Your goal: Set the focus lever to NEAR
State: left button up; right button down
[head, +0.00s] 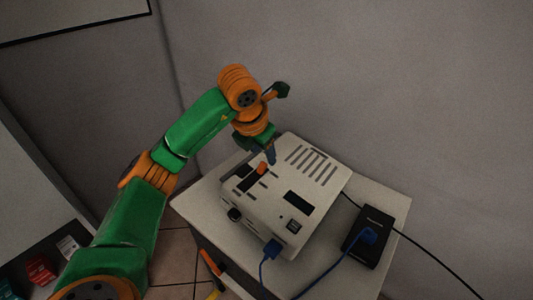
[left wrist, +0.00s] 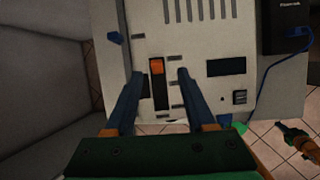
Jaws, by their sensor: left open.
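The pale device (head: 290,195) stands on a small table. Its orange focus lever (head: 262,168) sits at one end of a dark slot; in the left wrist view the lever (left wrist: 157,68) is at the slot's upper end, with the bare slot below it. My left gripper (head: 270,157) points down over the device, by the lever. In the left wrist view its two blue fingers (left wrist: 160,77) are apart, one on each side of the lever, with gaps visible on both sides. I cannot tell the fingertips' height above the panel. The NEAR marking is not legible.
A black box (head: 368,236) lies on the table (head: 335,275) beside the device, with a blue cable (head: 315,284) plugged in. A black cable (head: 433,257) runs off right. A dark knob (head: 235,214) sticks out of the device's side. The wall is close behind.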

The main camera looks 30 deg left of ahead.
aim_at(262, 164)
pick_arm(q)
jog(key=shift+s+a+y, duration=0.25)
jog(key=shift+a+y, duration=0.05)
jog(key=shift+a, duration=0.15)
jog(key=p+x, duration=0.1)
jog(key=x, duration=0.5)
jog(key=shift+d+f, duration=0.15)
jog(key=shift+f, duration=0.05)
jog(key=shift+r, duration=0.1)
jog(key=shift+c, duration=1.3)
grip_shut()
